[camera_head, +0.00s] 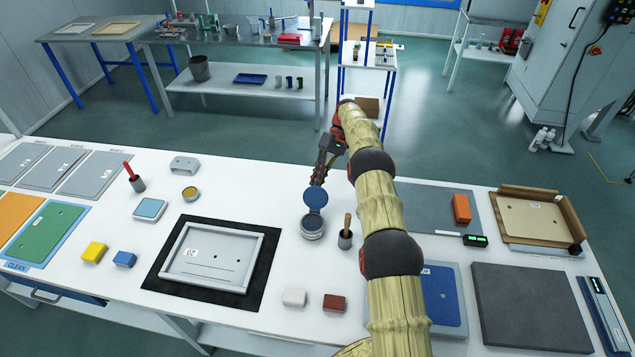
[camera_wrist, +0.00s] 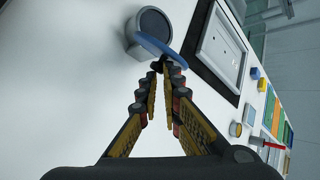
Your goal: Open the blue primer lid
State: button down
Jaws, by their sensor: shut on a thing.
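The blue primer lid (camera_head: 315,196) stands tilted up at the far side of its round grey tin (camera_head: 312,229), whose dark opening shows. In the wrist view the lid (camera_wrist: 157,43) is seen nearly edge-on beside the open tin (camera_wrist: 153,24). My gripper (camera_head: 318,181) is at the lid's upper edge, above and behind the tin. In the wrist view its fingertips (camera_wrist: 166,66) are closed together on the lid's edge. The exact contact is small and partly hidden by the fingers.
A holder with a wooden-handled tool (camera_head: 346,236) stands just right of the tin. A grey framed panel (camera_head: 216,258) on a black mat lies to the left. A white block (camera_head: 294,298) and a brown block (camera_head: 334,302) lie in front. Bare table surrounds the tin.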

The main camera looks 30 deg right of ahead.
jog(key=shift+s+f+g, duration=0.2)
jog(key=shift+s+f, duration=0.2)
jog(key=shift+f, duration=0.35)
jog(key=shift+s+f+g, duration=0.2)
jog(key=shift+s+f, duration=0.15)
jog(key=shift+f, duration=0.35)
jog(key=c, duration=2.1)
grip_release()
jog(key=shift+d, duration=0.15)
jog(key=shift+c, duration=0.2)
jog(key=o, duration=0.4)
jog(key=shift+a, duration=0.3)
jog(key=shift+w+r, duration=0.1)
notch_tip(320, 180, up, 11)
jog(key=shift+w+f, duration=0.2)
